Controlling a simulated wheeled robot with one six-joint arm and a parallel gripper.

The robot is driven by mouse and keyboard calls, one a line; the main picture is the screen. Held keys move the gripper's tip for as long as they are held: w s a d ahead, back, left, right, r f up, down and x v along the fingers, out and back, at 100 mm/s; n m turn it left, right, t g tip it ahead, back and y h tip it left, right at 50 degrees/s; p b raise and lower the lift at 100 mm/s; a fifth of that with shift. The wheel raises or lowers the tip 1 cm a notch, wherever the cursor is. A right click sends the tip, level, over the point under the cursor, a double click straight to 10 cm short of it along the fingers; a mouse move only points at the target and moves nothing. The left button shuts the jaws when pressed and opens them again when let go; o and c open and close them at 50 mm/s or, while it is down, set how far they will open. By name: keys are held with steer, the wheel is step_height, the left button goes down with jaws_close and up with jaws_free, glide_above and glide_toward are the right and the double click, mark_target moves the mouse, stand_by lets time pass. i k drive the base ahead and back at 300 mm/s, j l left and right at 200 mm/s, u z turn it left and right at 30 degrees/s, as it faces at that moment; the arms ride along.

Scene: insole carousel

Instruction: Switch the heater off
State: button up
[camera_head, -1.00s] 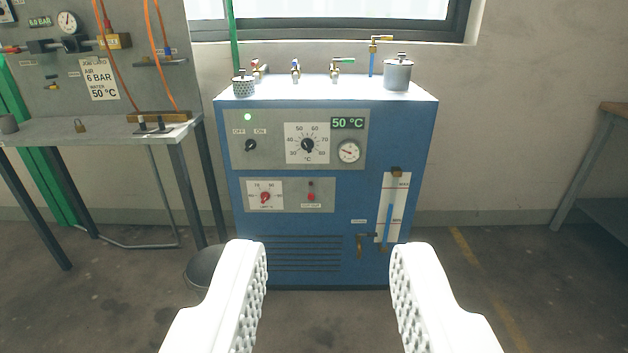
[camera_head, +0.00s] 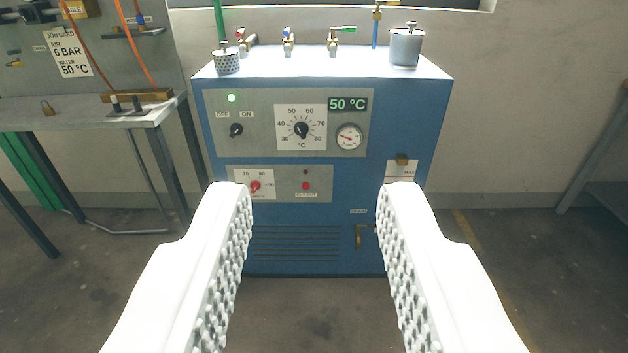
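The heater (camera_head: 330,245) is a blue cabinet with a grey upper control panel (camera_head: 262,140). Its black OFF/ON knob (camera_head: 236,130) sits at the panel's left, under a lit green lamp (camera_head: 231,98); its pointer seems tilted toward ON. A larger black temperature knob (camera_head: 302,129) points near 50, and a green display (camera_head: 347,104) reads 50 °C. My gripper (camera_head: 315,200) is open and empty in front of the cabinet, its white studded fingers wide apart. The fingertips appear below the OFF/ON knob in the picture. The right finger hides part of the level gauge.
A lower panel holds a red knob (camera_head: 255,187) and a red button (camera_head: 306,185). Valves (camera_head: 289,42), a perforated cup (camera_head: 227,61) and a lidded pot (camera_head: 406,46) stand on top. A grey bench (camera_head: 90,110) is at left. The floor in front is clear.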

mark_target(237, 128)
steer(key=i+j, duration=0.15)
steer(key=j, duration=0.2)
steer(key=i+j, duration=0.15)
steer(key=j, duration=0.25)
steer(key=i+j, duration=0.15)
steer(key=j, duration=0.2)
